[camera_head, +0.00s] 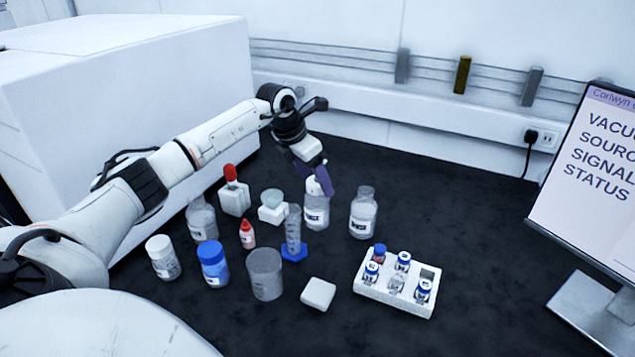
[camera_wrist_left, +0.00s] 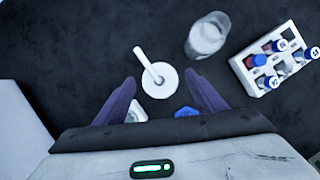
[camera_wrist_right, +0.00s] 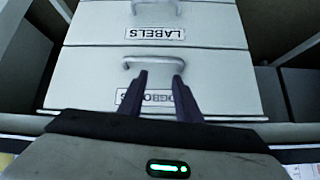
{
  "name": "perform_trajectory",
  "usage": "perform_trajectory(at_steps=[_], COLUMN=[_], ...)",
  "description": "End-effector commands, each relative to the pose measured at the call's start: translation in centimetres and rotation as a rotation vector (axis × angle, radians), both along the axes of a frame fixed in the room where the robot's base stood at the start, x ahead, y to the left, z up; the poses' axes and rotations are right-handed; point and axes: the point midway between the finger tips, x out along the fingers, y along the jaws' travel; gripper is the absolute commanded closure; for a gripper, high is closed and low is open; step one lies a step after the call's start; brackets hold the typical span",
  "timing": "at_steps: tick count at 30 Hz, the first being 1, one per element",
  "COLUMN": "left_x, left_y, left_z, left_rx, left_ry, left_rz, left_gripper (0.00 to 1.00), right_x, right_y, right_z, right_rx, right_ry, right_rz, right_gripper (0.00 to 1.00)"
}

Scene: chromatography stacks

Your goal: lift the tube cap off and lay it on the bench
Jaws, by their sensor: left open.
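A red cap (camera_head: 231,173) sits on top of a slim piece standing in a white block (camera_head: 234,201) at the back left of the bench; I take this for the capped tube. My left gripper (camera_head: 315,180) is open at the white-topped wash bottle (camera_head: 317,214), to the right of the red cap. In the left wrist view the wash bottle's round top and spout (camera_wrist_left: 159,80) show between and just beyond the parted fingers (camera_wrist_left: 162,90). I cannot tell whether they touch it. My right gripper (camera_wrist_right: 158,80) has its fingers apart, empty, before labelled drawers (camera_wrist_right: 205,60).
A clear bottle (camera_head: 363,214) stands right of the wash bottle. A graduated cylinder (camera_head: 293,232), a grey beaker (camera_head: 265,276) and several jars crowd the front left. A white vial rack (camera_head: 393,297) stands front right, near a sign (camera_head: 595,180). The back right of the bench is clear.

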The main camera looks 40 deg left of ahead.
Motion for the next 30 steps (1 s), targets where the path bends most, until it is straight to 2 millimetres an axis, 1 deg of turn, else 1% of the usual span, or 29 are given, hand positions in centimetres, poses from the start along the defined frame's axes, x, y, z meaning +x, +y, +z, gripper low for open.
perform_trajectory(at_steps=[7, 8, 15, 16, 23, 26, 29, 30], left_x=[0.1, 0.1, 0.1, 0.1, 0.1, 0.2, 0.2, 0.2], left_y=[0.0, 0.0, 0.0, 0.0, 0.0, 0.0, 0.0, 0.0], left_z=[-0.2, -0.2, -0.2, -0.1, 0.1, 1.0, 2.8, 3.7], left_rx=[0.001, 0.001, 0.000, 0.000, 0.000, 0.000, 0.001, 0.000], left_ry=[0.000, 0.000, -0.001, -0.002, -0.003, -0.006, -0.008, -0.008], left_rz=[0.001, 0.001, 0.001, 0.001, 0.001, 0.000, 0.001, 0.002], left_gripper=[0.36, 0.39, 0.80, 0.81, 0.81, 0.81, 0.81, 0.81], right_x=[0.2, 0.2, 0.0, -0.1, -0.2, -0.2, -0.2, -0.3], right_y=[0.0, 0.0, 0.0, 0.0, 0.0, 0.0, 0.0, 0.0], right_z=[0.1, 0.1, 0.0, 0.0, -0.1, -0.2, -0.3, -0.4], right_rx=[0.000, 0.000, 0.000, 0.000, 0.000, 0.000, 0.000, 0.000], right_ry=[-0.004, -0.003, 0.000, 0.001, 0.004, 0.005, 0.005, 0.005], right_rz=[0.000, 0.000, 0.000, 0.000, 0.000, 0.000, 0.000, 0.000], right_gripper=[0.69, 0.69, 0.69, 0.69, 0.69, 0.69, 0.69, 0.69])
